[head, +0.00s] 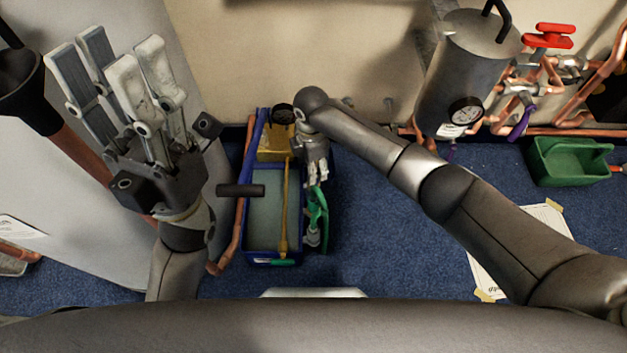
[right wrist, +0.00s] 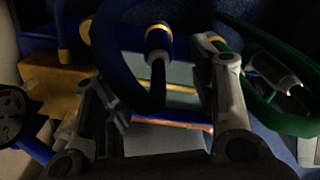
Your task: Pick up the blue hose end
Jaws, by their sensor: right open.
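My right gripper (right wrist: 165,105) is open; I cannot tell whether either finger touches the hose. In the head view my right gripper (head: 317,170) is over the right edge of the blue crate (head: 249,190), and I cannot make out the blue hose end there. My left gripper (head: 108,55) is raised at the left, open and empty, well away from the hose.
A green hose (right wrist: 290,122) lies close to my right finger. A grey cylinder (head: 465,75) with a gauge and copper pipes stand at the right. A green bin (head: 560,175) sits on the blue floor, clear around the paper sheet (head: 545,225).

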